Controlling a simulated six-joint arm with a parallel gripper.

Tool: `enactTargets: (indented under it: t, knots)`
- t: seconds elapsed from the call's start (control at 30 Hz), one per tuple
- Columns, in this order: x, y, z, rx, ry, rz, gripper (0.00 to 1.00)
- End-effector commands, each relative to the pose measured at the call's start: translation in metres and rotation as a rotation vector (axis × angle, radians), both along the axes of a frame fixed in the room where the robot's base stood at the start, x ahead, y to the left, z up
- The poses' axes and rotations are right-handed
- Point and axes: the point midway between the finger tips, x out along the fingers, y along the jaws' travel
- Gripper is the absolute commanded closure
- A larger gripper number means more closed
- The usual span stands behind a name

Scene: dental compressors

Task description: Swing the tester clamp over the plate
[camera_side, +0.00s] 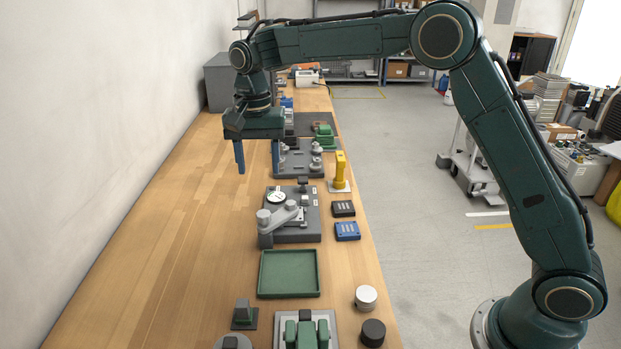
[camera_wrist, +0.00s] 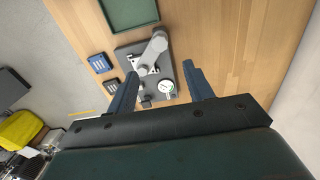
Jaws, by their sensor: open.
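The tester is a dark grey block (camera_side: 311,229) with a round white gauge (camera_side: 277,197) on top. Its light grey clamp arm (camera_side: 283,215) runs from a round knob at the left front toward the middle of the block. In the wrist view the clamp arm (camera_wrist: 150,52) lies slanted across the tester, with the gauge (camera_wrist: 167,88) near its other end. I cannot tell which surface is the plate. My gripper (camera_side: 258,165) is open and empty, above the bench behind the tester and clear of it. In the wrist view its fingers (camera_wrist: 162,72) stand apart, with the tester beyond them.
A green tray (camera_side: 289,273) lies in front of the tester. A blue box (camera_side: 347,231), a black box (camera_side: 343,208) and a yellow upright part (camera_side: 340,171) stand to its right. Another grey fixture (camera_side: 299,160) sits behind. The bench left of the tester is bare.

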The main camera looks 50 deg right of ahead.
Motion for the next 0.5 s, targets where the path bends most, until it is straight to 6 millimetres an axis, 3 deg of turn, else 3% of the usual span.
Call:
enactTargets:
  t: [0.2, 0.5]
  knots:
    - [0.0, 0.0, 0.018, 0.0, -0.001, 0.0, 0.48]
    - [0.0, 0.0, 0.021, 0.0, 0.0, 0.0, 0.48]
